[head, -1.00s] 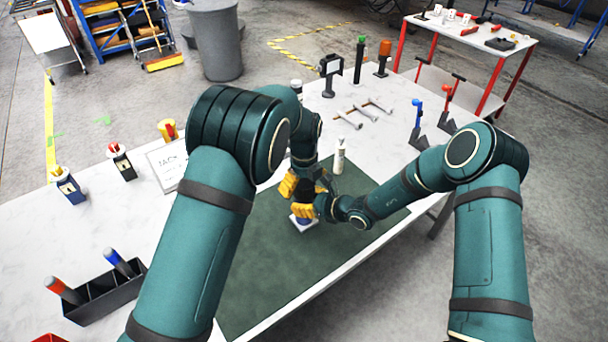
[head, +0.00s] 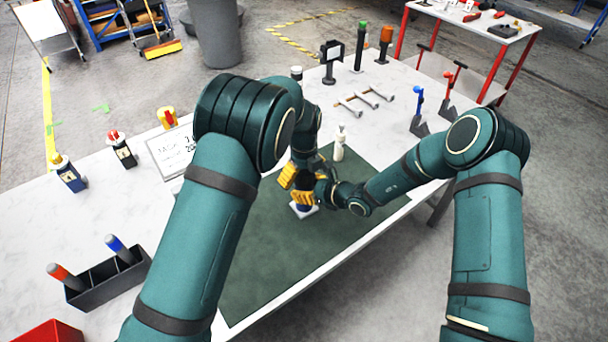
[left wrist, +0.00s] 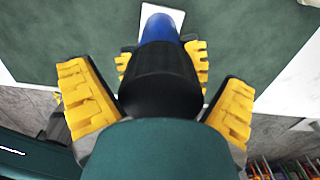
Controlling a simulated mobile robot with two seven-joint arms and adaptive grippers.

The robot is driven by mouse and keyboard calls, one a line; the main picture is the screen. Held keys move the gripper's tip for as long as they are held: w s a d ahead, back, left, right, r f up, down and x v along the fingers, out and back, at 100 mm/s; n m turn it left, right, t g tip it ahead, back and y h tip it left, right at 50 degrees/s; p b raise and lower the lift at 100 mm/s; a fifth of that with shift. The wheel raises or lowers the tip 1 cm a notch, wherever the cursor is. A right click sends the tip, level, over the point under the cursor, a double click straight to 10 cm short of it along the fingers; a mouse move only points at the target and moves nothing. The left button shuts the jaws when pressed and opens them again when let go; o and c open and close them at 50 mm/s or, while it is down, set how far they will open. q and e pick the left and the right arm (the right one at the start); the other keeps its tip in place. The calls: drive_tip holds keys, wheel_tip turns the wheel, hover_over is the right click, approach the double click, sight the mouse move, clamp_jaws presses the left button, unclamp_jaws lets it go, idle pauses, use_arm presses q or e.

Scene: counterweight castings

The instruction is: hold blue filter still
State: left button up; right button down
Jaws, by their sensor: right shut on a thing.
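The blue filter (head: 303,208) stands upright on a small white plate (head: 312,213) on the green mat (head: 270,265). Its blue part also shows in the left wrist view (left wrist: 160,28). My right gripper (head: 303,198) is shut on the filter, with its yellow fingers low around it. My left gripper (head: 288,176) is just above. In the left wrist view its fingers (left wrist: 160,105) stand wide apart on either side of a black cylindrical part (left wrist: 163,85), with gaps showing. I cannot tell whether that part belongs to the filter or my right gripper.
A white bottle (head: 339,143) stands behind the filter. Several metal tools (head: 362,98) and upright stands (head: 332,60) are at the back. The mat's front part is clear.

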use_arm(q)
drive_tip(key=shift+r, duration=0.1)
drive_tip(key=shift+r, duration=2.15)
use_arm(e)
drive_tip(key=shift+c, duration=1)
unclamp_jaws()
drive_tip(key=shift+s, duration=0.1)
